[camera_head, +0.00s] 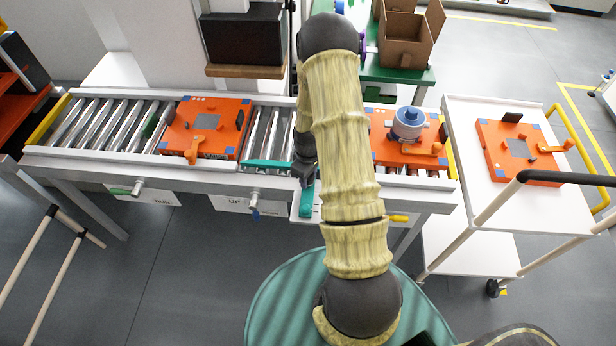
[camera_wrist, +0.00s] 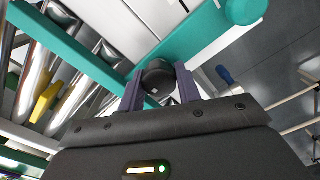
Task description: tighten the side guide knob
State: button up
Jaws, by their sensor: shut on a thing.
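The side guide knob (camera_wrist: 158,76) is a dark round knob with a small light mark. It sits at the teal guide bar (camera_wrist: 200,38) in the wrist view. My gripper (camera_wrist: 160,86) has its two purple fingers on either side of the knob and is shut on it. In the head view my gripper (camera_head: 303,174) is at the front edge of the conveyor, beside the teal guide (camera_head: 262,166). My arm hides part of this area, and the knob cannot be made out there.
An orange fixture plate (camera_head: 225,112) lies on the rollers at left. Another orange plate (camera_head: 385,152) carries a blue-grey round part (camera_head: 408,124) right of my arm. A white cart (camera_head: 470,112) holds a third plate. Levers stick out from the conveyor's front rail.

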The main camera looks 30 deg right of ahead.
jog(key=shift+w+d+r+m, duration=0.1)
jog(key=shift+m, duration=0.7)
jog(key=o, duration=1)
jog(key=shift+c, duration=0.2)
notch_tip(320, 180, up, 17)
jog(key=shift+r, duration=0.2)
